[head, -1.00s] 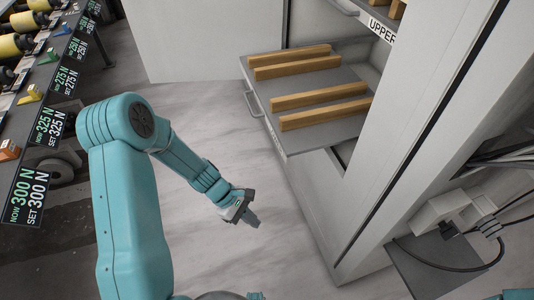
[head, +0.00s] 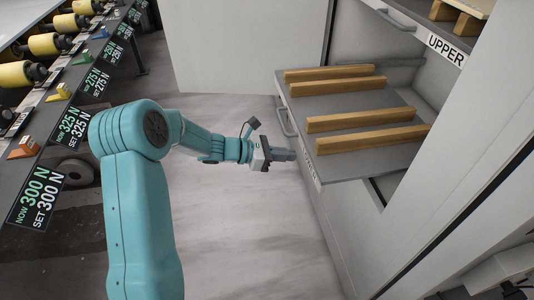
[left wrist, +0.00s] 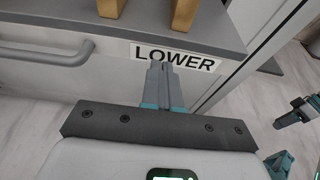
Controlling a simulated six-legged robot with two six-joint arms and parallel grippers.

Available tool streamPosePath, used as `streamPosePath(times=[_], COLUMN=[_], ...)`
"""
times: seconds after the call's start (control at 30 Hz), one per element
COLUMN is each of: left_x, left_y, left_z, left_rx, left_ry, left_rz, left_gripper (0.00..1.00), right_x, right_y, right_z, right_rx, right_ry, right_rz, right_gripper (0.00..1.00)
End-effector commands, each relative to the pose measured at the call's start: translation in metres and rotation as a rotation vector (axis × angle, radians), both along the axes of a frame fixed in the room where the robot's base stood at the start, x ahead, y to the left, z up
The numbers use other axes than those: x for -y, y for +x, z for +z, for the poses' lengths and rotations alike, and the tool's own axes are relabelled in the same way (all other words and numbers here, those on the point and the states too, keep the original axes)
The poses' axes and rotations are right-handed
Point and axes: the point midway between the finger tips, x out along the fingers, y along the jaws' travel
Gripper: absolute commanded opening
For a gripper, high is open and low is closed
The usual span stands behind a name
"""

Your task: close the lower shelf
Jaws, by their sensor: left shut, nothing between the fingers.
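The lower shelf (head: 360,160) is a grey drawer-like tray pulled out of the white cabinet, with several wooden bars (head: 360,117) lying across it. Its front carries a grey handle (head: 286,122) and a LOWER label, which shows in the left wrist view (left wrist: 172,57). My left gripper (head: 291,155) is shut and empty, with its fingertips close to the shelf front; in the left wrist view the fingertips (left wrist: 162,72) overlap the label, right of the handle (left wrist: 40,52). I cannot tell whether they touch.
The upper shelf's label (head: 446,50) shows above, with the upper shelf partly in view. A dark machine with yellow rollers (head: 45,44) and force displays (head: 38,197) stands at the left. The pale floor (head: 240,235) between is clear.

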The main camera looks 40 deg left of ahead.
Motion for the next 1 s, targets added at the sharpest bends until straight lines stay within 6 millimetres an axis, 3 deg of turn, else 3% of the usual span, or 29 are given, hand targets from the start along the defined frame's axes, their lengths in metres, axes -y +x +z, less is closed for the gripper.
streamPosePath(times=[0.3, 1.0], left_x=[0.018, 0.018], left_y=[0.023, 0.028], left_z=[0.001, 0.001], left_rx=[0.001, 0.001], left_ry=[0.000, 0.000], left_rz=[0.000, 0.000], left_gripper=[0.00, 0.00], right_x=[0.000, 0.000], right_y=[0.000, 0.000], right_z=[-0.002, -0.003], right_rx=[0.000, 0.000], right_ry=[0.000, 0.000], right_rz=[0.000, 0.000], right_gripper=[0.43, 0.43])
